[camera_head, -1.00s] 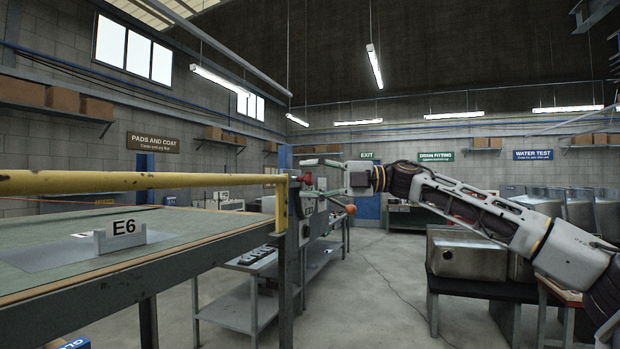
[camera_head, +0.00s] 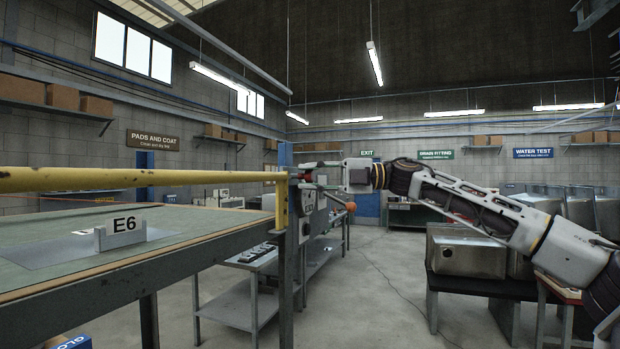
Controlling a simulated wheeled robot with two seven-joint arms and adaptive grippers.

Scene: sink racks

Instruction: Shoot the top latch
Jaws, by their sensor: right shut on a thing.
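A grey latch plate (camera_head: 307,204) is on the post at the bar's end. A small red part (camera_head: 306,178) shows at the top of it, partly hidden by my fingers. An orange ball knob (camera_head: 350,206) on a lever sticks out lower down. My right gripper (camera_head: 308,175) comes in from the right, level with the bar's end, and is shut on the red part at the top latch. My left gripper is out of view.
A green-topped table (camera_head: 200,225) with an E6 sign (camera_head: 121,233) stands at the left. A lower steel shelf table (camera_head: 233,308) stands behind the post. Steel sinks (camera_head: 465,252) on a dark bench are at the right.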

